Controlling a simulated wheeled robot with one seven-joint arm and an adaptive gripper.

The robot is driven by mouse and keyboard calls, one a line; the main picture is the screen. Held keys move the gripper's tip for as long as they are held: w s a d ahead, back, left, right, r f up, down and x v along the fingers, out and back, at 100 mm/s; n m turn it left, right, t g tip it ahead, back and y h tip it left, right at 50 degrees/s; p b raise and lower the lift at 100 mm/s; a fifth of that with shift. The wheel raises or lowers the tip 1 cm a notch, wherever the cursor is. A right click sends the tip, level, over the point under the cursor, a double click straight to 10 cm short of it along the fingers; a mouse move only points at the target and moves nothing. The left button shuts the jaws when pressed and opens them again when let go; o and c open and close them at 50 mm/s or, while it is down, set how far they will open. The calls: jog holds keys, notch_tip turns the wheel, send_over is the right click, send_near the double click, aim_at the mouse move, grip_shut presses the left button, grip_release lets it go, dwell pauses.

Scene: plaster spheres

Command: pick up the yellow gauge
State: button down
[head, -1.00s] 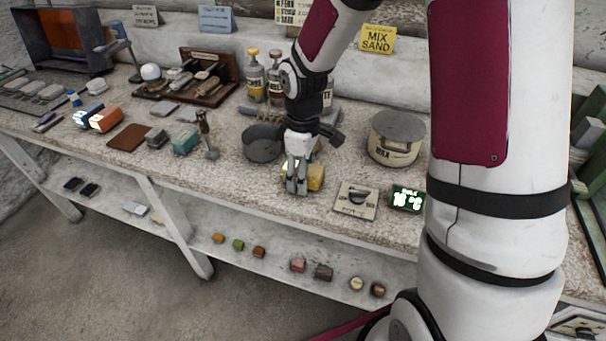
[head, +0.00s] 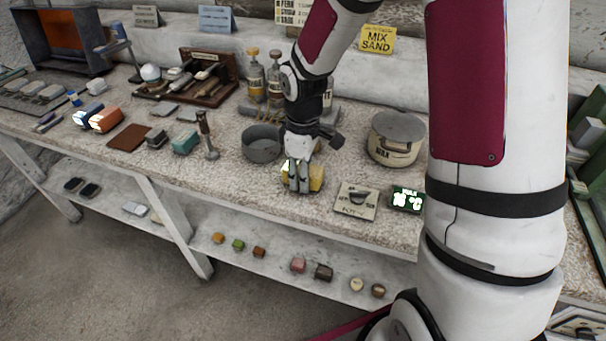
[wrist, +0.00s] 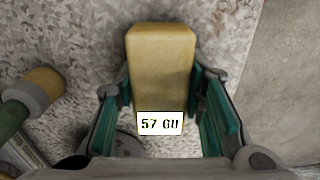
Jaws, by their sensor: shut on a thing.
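The yellow gauge (head: 317,178) is a yellow block at the front of the bench, partly hidden behind my gripper in the head view. In the wrist view the gauge (wrist: 160,65) stands between my fingers, with a small white display reading "57 GU" on its near end. My gripper (head: 298,188) points down over it. In the wrist view the fingertips of my gripper (wrist: 160,90) press on its two sides, shut on it. The gauge appears to be at bench level; I cannot tell whether it still touches the top.
A grey round pan (head: 262,145) stands just behind left, and a lidded pot (head: 396,138) stands to the right. Bottles (head: 255,78) stand behind. Bench (head: 245,185) is clear to the front left.

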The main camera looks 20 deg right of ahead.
jog(key=shift+r, duration=0.6)
notch_tip(320, 180, up, 3)
jog(key=shift+r+p, duration=0.1)
jog(key=shift+p, duration=0.2)
jog(key=s+r+p, duration=0.1)
jog(key=s+p, duration=0.1)
jog(key=s, duration=1.4)
jog(key=c, duration=1.6)
grip_release()
jog(key=c, duration=0.5)
jog(key=shift+o, duration=0.2)
jog(key=shift+w, duration=0.15)
